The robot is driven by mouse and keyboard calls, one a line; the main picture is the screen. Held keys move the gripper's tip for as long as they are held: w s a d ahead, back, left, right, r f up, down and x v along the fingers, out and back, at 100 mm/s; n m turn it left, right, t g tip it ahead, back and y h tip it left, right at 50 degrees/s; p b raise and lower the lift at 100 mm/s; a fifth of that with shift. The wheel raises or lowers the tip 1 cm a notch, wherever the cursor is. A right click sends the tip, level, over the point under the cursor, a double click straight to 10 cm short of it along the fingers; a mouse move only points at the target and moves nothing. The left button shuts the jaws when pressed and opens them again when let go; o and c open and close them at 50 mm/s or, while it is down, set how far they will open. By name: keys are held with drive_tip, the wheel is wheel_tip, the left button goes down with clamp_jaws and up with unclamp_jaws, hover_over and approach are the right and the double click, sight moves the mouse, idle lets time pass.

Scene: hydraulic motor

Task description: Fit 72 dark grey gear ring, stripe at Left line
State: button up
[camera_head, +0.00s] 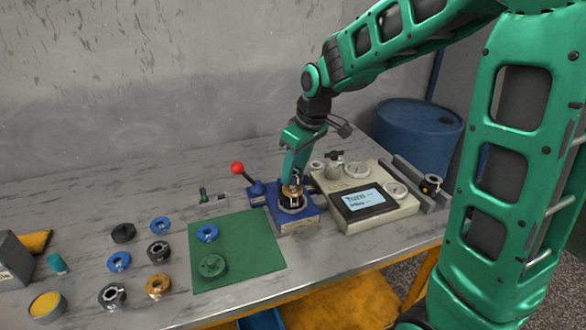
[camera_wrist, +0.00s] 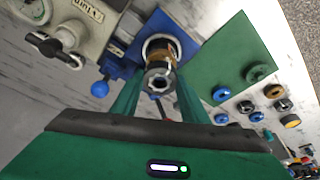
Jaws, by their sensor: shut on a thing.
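My gripper (camera_head: 291,184) points down over the blue fixture (camera_head: 305,221). In the wrist view its two green fingers (camera_wrist: 158,100) reach to either side of a grey ring-shaped part (camera_wrist: 160,84). It is shut on this part, at the upper end of a stack with a bronze-coloured band and a pale metal ring at the base. I cannot tell whether the held part is the dark grey gear ring, or how its stripe and the Left line stand. Loose dark rings lie on the table: a black one (camera_head: 123,233) and a dark grey one (camera_head: 158,251).
A red-knobbed lever (camera_head: 238,169) stands left of the fixture, and a gauge box with a "Turn" screen (camera_head: 365,203) stands right. The green mat (camera_head: 235,260) holds a blue ring and a green disc. Several rings lie left of the mat.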

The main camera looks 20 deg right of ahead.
drive_tip(key=shift+f, duration=0.4)
drive_tip(key=shift+f, duration=0.3)
drive_tip(key=shift+f, duration=0.45)
idle(0.9)
drive_tip(key=o, duration=1.8)
drive_tip(key=shift+r, duration=0.1)
drive_tip(key=shift+r, duration=3.4)
